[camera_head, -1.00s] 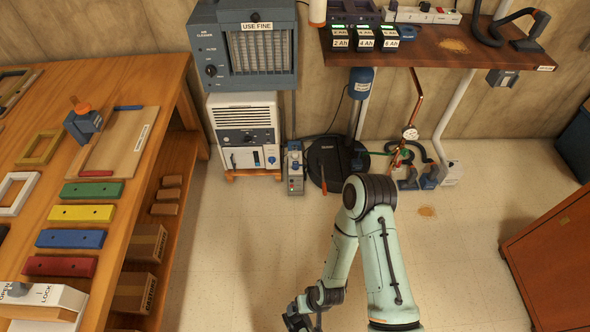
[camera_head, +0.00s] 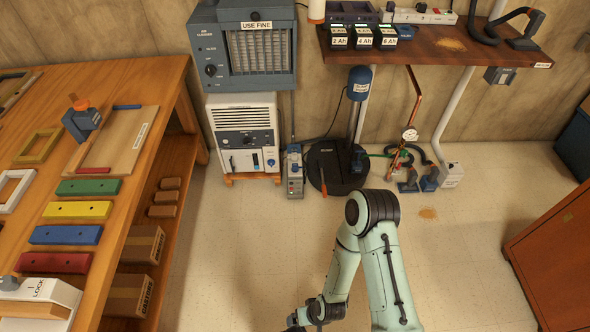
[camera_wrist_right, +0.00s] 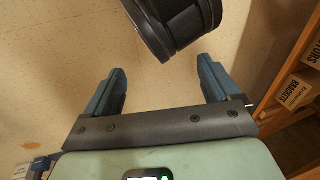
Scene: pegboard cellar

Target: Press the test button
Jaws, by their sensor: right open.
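No button marked as a test button can be made out. A small grey box with a blue top and tiny controls (camera_head: 295,171) stands on the floor beside the white unit. A grey wall box (camera_head: 501,76) sits under the right end of the wall shelf; its face is too small to read. My right arm reaches down at the bottom centre of the head view, its gripper mostly cut off by the lower edge. In the wrist view my right gripper (camera_wrist_right: 162,76) is open and empty, with floor and a dark cylindrical part beyond its blue fingers. My left gripper is not in view.
A wooden bench (camera_head: 160,95) with coloured blocks stands left. A brown cabinet (camera_head: 555,250) stands right. The middle floor is clear.

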